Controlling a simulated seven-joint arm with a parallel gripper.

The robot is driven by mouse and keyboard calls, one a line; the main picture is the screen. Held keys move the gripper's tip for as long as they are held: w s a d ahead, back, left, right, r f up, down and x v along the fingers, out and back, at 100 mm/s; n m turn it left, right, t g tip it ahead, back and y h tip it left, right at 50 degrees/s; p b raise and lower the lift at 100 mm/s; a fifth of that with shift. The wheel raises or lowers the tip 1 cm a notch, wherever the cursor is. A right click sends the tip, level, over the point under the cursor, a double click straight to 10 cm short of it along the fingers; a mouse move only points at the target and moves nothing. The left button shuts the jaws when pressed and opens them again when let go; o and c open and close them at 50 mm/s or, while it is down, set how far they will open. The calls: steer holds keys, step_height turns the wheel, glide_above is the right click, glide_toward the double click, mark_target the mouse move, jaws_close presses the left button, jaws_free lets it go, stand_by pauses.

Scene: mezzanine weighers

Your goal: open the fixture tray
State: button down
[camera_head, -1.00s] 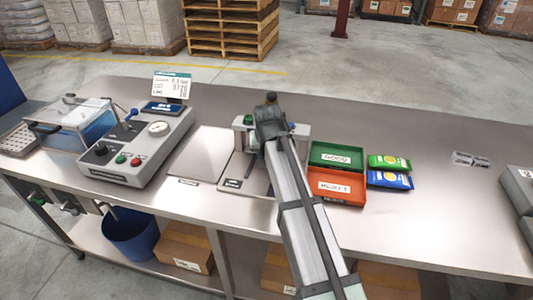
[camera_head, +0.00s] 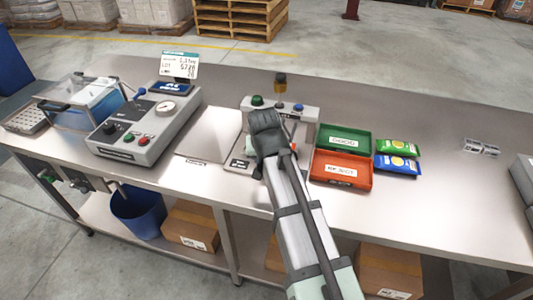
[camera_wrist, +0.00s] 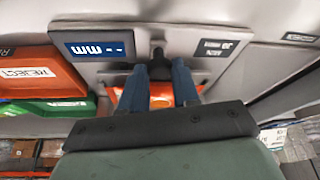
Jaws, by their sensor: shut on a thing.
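The test fixture (camera_head: 305,120) is a grey unit with a green and a blue knob on top, in the middle of the bench. My gripper (camera_head: 268,150) is in front of it, seen from behind, and hides part of its front. In the wrist view my gripper (camera_wrist: 158,88) has its two blue fingers closed about a small black handle (camera_wrist: 157,52) at the grey panel. An orange surface (camera_wrist: 160,96) shows between and beside the fingers. I take the handle to be the fixture tray's; how far the tray is out is hidden.
A green GOOD bin (camera_head: 345,139) and a red REJECT bin (camera_head: 341,173) stand close on the right, with green and blue packets (camera_head: 398,164) beyond. A flat plate (camera_head: 212,135) and a grey gauge console (camera_head: 150,120) are at left. Bench at far right is mostly clear.

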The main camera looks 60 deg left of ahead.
steer(key=c, duration=0.8)
jaws_free()
steer(key=v, duration=1.3)
steer(key=shift+r, duration=0.45)
